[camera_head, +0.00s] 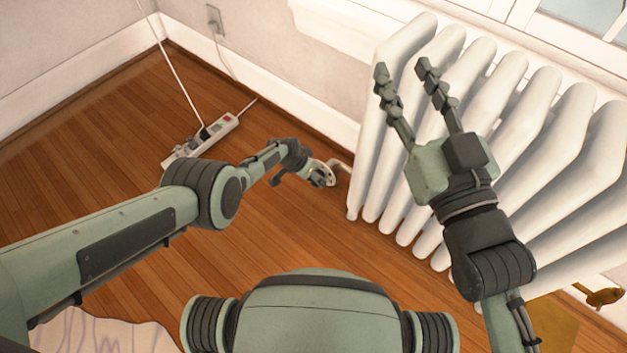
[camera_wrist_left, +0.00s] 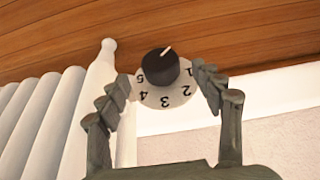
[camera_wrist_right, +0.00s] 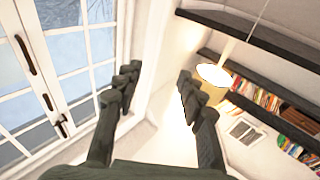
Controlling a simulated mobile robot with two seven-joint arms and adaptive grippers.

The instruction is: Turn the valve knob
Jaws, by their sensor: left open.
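The valve knob (camera_wrist_left: 158,68) is a black round cap with a pale pointer line, on a white dial disc (camera_wrist_left: 166,97) marked with numbers. It sits by the near end of the white radiator (camera_head: 398,150), low near the floor. My left gripper (camera_wrist_left: 161,78) is open, one finger on each side of the dial, with the knob between the fingertips in the picture. I cannot tell whether either finger touches it. In the head view the left hand partly hides the dial (camera_head: 330,169). My right gripper (camera_head: 402,70) is open and empty, raised in front of the radiator.
A power strip (camera_head: 217,134) with plugged cords lies on the wooden floor (camera_head: 110,110) behind my left arm. A wall outlet (camera_head: 215,20) is behind it. A patterned rug (camera_head: 95,333) is at the lower left. The right wrist view shows a window (camera_wrist_right: 70,50), bookshelves and a lamp (camera_wrist_right: 213,76).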

